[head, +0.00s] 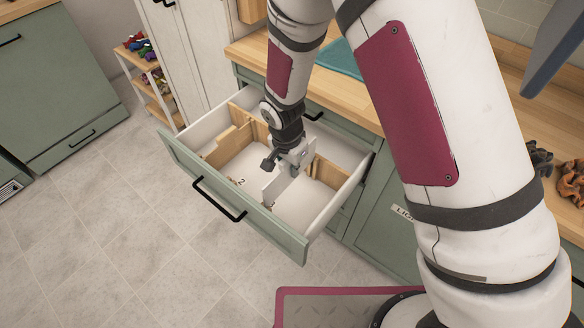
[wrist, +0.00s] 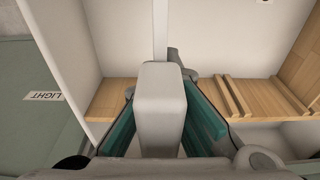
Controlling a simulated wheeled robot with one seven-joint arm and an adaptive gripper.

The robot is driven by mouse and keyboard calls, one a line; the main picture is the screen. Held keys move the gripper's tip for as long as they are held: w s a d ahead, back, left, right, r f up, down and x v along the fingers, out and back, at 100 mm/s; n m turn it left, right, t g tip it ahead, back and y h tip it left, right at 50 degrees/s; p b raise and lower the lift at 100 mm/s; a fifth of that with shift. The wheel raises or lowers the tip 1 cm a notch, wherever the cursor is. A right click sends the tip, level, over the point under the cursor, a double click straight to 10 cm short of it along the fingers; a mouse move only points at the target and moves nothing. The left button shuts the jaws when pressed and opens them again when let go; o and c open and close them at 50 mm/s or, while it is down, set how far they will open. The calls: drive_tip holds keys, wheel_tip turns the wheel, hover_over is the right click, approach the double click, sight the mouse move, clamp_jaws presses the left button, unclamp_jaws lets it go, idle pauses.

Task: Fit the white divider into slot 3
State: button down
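The white divider (head: 275,187) is a thin upright panel over the open drawer, below my gripper (head: 292,160). My gripper appears shut on its top. In the wrist view, a pale block, which looks like the divider (wrist: 160,105), sits between the teal finger pads of my gripper (wrist: 162,110). The open drawer (head: 230,205) has a green front, white walls and notched wooden rails (head: 228,143) along its inside. A digit 2 shows on the drawer floor left of the divider. Another mark near the divider's lower edge is too small to read. Whether the divider touches a slot is hidden.
A wooden counter (head: 340,97) with a teal cloth (head: 342,60) lies behind the drawer. A green cabinet with a label (head: 402,212) stands right of it. A small shelf (head: 150,80) is at the back left. Tiled floor (head: 110,220) is clear in front.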

drive_tip(key=shift+f+b, duration=2.4)
drive_tip(key=shift+f, duration=2.5)
idle(2.0)
drive_tip(key=c, duration=1.3)
unclamp_jaws()
drive_tip(key=shift+r, duration=0.15)
